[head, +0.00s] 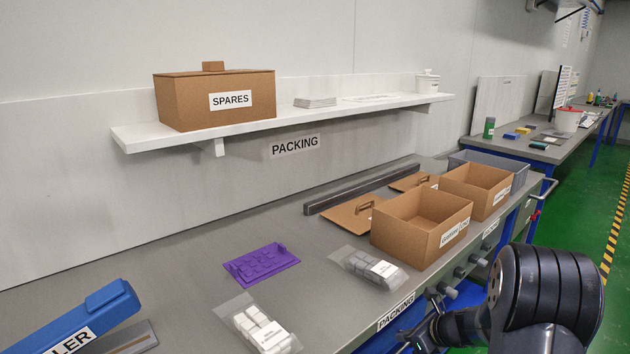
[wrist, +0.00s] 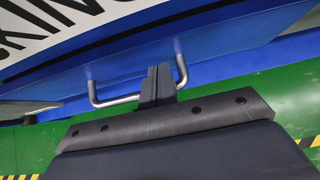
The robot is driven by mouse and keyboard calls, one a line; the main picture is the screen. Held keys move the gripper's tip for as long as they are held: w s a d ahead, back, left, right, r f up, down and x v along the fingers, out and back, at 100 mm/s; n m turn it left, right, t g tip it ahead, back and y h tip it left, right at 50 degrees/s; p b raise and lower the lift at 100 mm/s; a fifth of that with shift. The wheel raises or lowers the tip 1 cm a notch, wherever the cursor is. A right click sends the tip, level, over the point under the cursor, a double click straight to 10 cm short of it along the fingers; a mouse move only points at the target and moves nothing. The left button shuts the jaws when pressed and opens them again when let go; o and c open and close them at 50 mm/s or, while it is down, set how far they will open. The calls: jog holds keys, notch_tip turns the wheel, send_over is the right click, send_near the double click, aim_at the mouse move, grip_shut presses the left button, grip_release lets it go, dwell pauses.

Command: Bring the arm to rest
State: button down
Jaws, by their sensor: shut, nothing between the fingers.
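My gripper (wrist: 157,72) shows in the wrist view with its two dark fingers pressed together and nothing between them. Its fingertips appear in front of a grey metal handle (wrist: 104,101) on a blue bench front (wrist: 225,55); I cannot tell whether they touch it. In the head view my dark arm (head: 545,290) is folded low at the right, beside the front edge of the packing bench (head: 190,275). The fingers cannot be made out clearly there.
Two open cardboard boxes (head: 400,235) (head: 468,188), a grey bin (head: 515,170), purple tray (head: 262,263) and bagged parts (head: 365,266) (head: 240,312) stand on the bench. Knobs (head: 447,290) project from its front. A shelf (head: 290,115) hangs above. Green floor (head: 570,210) lies open at right.

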jog(key=shift+w+a+f, duration=0.25)
jog(key=shift+w+f, duration=0.05)
jog(key=shift+f, duration=0.1)
jog(key=shift+s+f, duration=0.1)
